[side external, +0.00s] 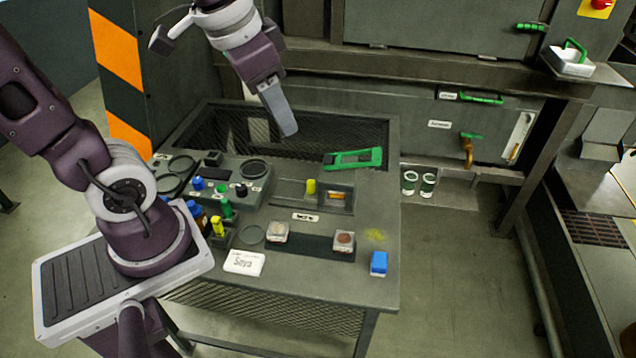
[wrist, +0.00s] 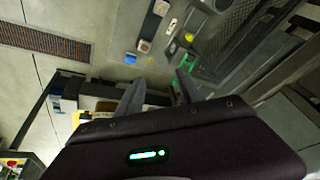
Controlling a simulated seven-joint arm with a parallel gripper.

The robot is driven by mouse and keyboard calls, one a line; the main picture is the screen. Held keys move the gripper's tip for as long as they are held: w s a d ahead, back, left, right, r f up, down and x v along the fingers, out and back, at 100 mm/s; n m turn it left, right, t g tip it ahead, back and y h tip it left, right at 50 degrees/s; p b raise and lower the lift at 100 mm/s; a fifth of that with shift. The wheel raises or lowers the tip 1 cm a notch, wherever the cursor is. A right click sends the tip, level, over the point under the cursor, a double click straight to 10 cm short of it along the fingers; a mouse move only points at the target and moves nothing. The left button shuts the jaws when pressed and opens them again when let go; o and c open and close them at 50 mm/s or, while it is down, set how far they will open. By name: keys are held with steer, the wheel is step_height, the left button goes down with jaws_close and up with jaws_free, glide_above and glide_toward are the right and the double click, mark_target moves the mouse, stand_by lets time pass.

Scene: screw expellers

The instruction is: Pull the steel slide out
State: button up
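My gripper (side external: 282,122) hangs over the dark mesh well of the grey table, in the upper middle of the side view. In the wrist view my gripper (wrist: 158,90) has its two fingers apart with nothing between them. I cannot tell for certain which part is the steel slide. A flat green handle (side external: 481,98) sits beside a small white label on the grey machine front, right of my gripper and well apart from it. Below it is a brass fitting with a green handle (side external: 470,136). A pale upright plate (side external: 519,136) is at the right of that front.
The grey table (side external: 350,285) carries blue, yellow and green small items, sample boxes and a green-framed tool (side external: 353,159). Two green-and-white cups (side external: 409,183) stand on a ledge below the machine front. A metal box with a green handle (side external: 567,62) is at the upper right.

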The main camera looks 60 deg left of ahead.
steer(key=w+a+f+m+g, duration=0.2)
steer(key=w+a+f, duration=0.45)
steer(key=w, duration=0.35)
steer(key=m+g, duration=0.2)
glide_above(311, 181)
steer(key=shift+h, duration=0.3)
step_height(311, 181, down, 19)
step_height(311, 181, down, 7)
steer(key=shift+f, duration=0.1)
jaws_close()
